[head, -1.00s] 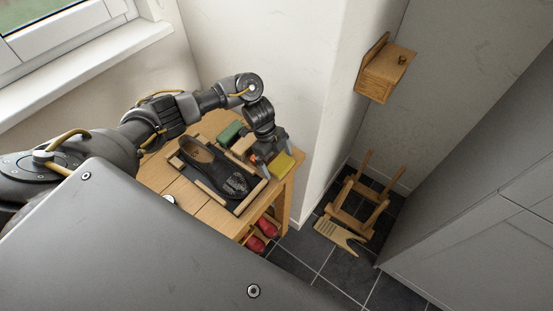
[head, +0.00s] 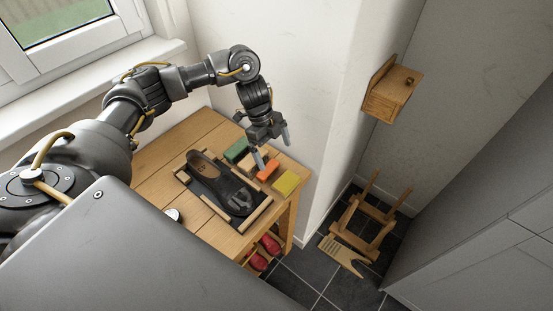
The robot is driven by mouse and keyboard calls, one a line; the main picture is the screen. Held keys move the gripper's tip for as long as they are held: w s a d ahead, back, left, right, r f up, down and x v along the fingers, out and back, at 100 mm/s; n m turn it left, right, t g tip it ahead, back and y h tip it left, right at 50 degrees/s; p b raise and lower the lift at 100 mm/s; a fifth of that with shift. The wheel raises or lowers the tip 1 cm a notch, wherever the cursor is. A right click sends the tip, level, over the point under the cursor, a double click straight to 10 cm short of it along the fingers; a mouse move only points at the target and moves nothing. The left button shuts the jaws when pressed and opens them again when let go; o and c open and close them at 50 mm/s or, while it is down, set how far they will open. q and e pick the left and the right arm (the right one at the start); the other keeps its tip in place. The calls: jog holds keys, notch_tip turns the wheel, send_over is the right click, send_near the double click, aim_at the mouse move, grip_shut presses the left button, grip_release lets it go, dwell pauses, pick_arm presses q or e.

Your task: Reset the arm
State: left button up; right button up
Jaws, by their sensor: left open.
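My left gripper (head: 273,153) is open and empty, pointing down above the back right part of the wooden table (head: 165,152). Its two fingers are apart, and one fingertip appears close to an orange block (head: 268,171); I cannot tell whether they touch. The left arm reaches in from the left across the table. My right gripper is not in view.
A dark shoe (head: 222,182) lies in a wooden-railed tray (head: 238,222). Green (head: 236,149) and yellow (head: 286,183) blocks sit near the orange one. Red items (head: 270,244) are under the table. A wooden wall box (head: 390,92), rack (head: 366,222) and bootjack (head: 343,255) are at right.

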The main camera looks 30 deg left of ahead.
aim_at(284, 180)
pick_arm(q)
jog(key=shift+a+r, duration=0.1)
jog(key=shift+r, duration=0.15)
jog(key=x, duration=1.1)
jog(key=shift+f, duration=0.1)
jog(key=shift+d+f, duration=0.2)
jog(key=shift+f, duration=0.5)
jog(key=shift+r, duration=0.3)
